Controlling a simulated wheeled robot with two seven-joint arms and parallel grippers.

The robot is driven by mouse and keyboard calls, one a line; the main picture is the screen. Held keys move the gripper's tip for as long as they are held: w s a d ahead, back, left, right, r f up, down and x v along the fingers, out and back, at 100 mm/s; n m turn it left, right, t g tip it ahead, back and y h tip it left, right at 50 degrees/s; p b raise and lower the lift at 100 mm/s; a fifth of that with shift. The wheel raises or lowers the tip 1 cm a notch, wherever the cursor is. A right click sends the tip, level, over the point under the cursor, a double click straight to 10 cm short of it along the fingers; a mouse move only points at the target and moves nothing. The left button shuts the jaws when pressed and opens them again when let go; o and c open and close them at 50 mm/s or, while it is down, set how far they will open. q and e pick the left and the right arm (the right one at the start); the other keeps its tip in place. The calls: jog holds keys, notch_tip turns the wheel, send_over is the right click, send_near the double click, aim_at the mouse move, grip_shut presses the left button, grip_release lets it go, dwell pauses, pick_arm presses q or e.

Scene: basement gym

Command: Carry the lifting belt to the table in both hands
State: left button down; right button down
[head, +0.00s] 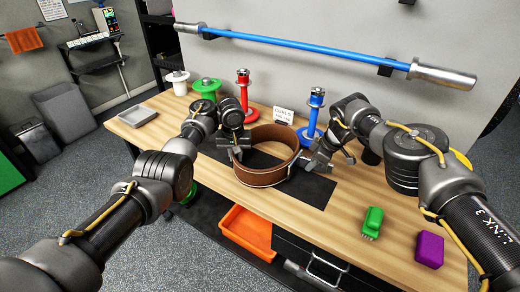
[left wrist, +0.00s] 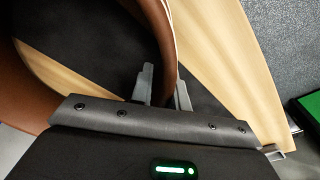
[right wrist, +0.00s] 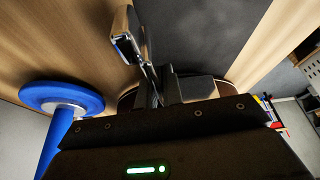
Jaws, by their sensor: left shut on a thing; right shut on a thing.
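The lifting belt (head: 262,178) is a brown leather loop standing on its edge over a black mat (head: 310,188) on the wooden table (head: 345,205). I cannot tell whether its lower edge touches the mat. My left gripper (head: 238,150) is shut on the belt's left side; in the left wrist view the belt's edge (left wrist: 160,25) runs between the fingers (left wrist: 164,88). My right gripper (head: 306,158) is shut on the belt's right side. In the right wrist view the fingers (right wrist: 160,90) hide most of the belt.
A grey tray (head: 137,115) sits left. A green brush (head: 372,222) and purple block (head: 430,249) lie right. An orange bin (head: 247,230) is below.

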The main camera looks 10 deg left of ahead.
pick_arm(q)
jog(key=shift+d+f+b, duration=0.15)
jog(key=shift+f+b, duration=0.15)
jog(key=shift+f, duration=0.05)
pick_arm(e)
jog(key=shift+a+f, duration=0.15)
jog(key=shift+f, duration=0.25)
pick_arm(q)
jog(key=c, duration=1.7)
grip_release()
jog(key=shift+r, duration=0.15)
pick_arm(e)
jog(key=c, duration=1.9)
grip_release()
jog(key=shift+s+r, duration=0.1)
jog(key=shift+s, duration=0.05)
pick_arm(q)
jog(key=o, duration=0.4)
jog(key=shift+s, duration=0.2)
jog(key=shift+c, duration=0.2)
pick_arm(e)
jog(key=o, duration=0.4)
jog(key=shift+s+r, duration=0.1)
jog(key=shift+c, duration=0.2)
